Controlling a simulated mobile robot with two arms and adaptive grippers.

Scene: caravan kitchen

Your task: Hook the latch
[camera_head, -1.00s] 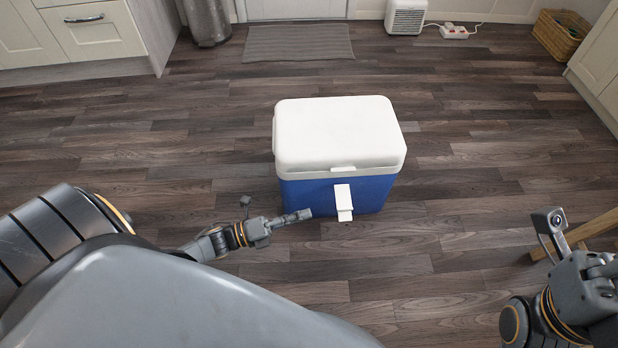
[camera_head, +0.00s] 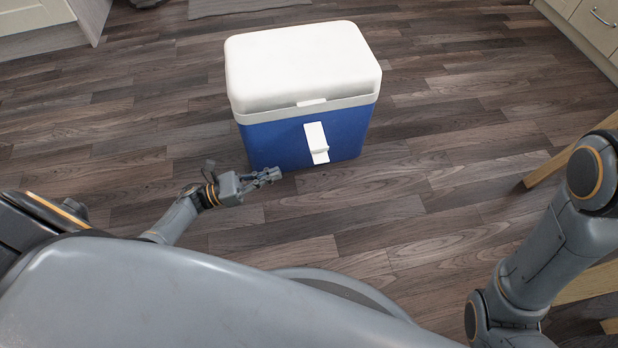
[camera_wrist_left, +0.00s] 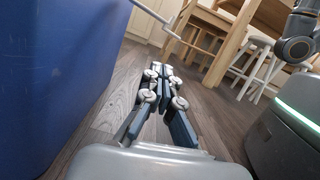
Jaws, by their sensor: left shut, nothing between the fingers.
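A blue cooler box (camera_head: 275,145) with a white lid (camera_head: 300,60) stands on the floor, the lid down on the body. Its white latch (camera_head: 314,135) is on the front face, below and apart from a small white catch (camera_head: 311,102) on the lid rim. My left gripper (camera_head: 273,174) is shut and empty, low in front of the box and left of the latch. In the left wrist view the gripper (camera_wrist_left: 155,75) points past the blue wall (camera_wrist_left: 50,80); a pale thin piece (camera_wrist_left: 155,15), apparently the latch, juts out above and beyond the fingertips.
My right arm shows at the right, its gripper out of view. A wooden leg (camera_head: 565,160) stands beside it. The left wrist view shows wooden furniture and stools (camera_wrist_left: 245,65) beyond. Floor around the box is clear; a grey mat (camera_head: 245,5) lies behind.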

